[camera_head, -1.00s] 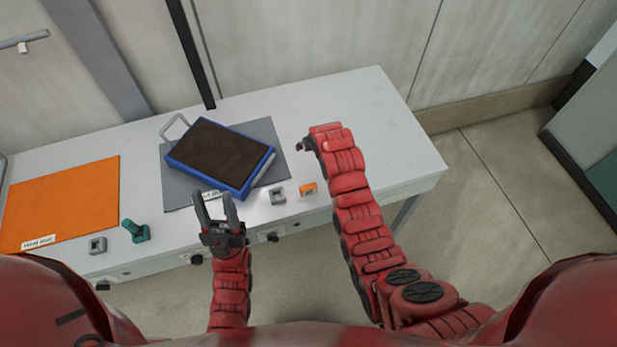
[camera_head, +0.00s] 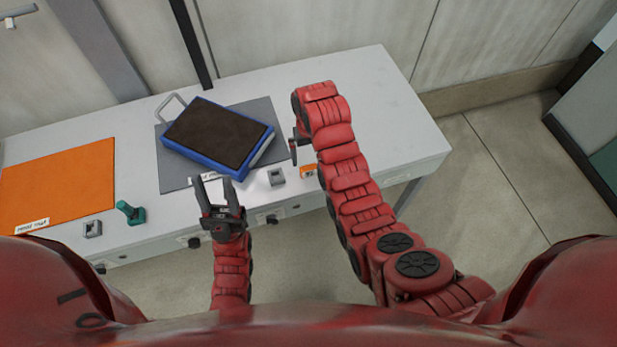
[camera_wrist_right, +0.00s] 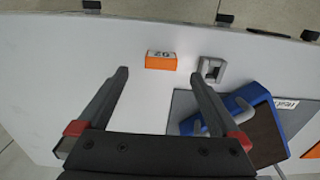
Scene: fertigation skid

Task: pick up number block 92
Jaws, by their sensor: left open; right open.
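Number block 92 (camera_wrist_right: 160,60) is a small orange block with a white label, lying on the white table. In the right wrist view it lies beyond and between my right gripper's open fingers (camera_wrist_right: 165,85), not touched. In the head view only part of the block (camera_head: 307,172) shows beside my right arm. My right gripper (camera_head: 293,152) hangs above the table there, with one dark finger clearly visible. My left gripper (camera_head: 217,190) is open and empty near the table's front edge, in front of the grey mat.
A grey fixture (camera_head: 277,176) sits just left of the block. A blue tray with a dark top (camera_head: 265,143) lies on a grey mat (camera_head: 173,180). An orange mat (camera_head: 60,185), a green handle (camera_head: 130,213) and another grey fixture (camera_head: 92,229) are at the left.

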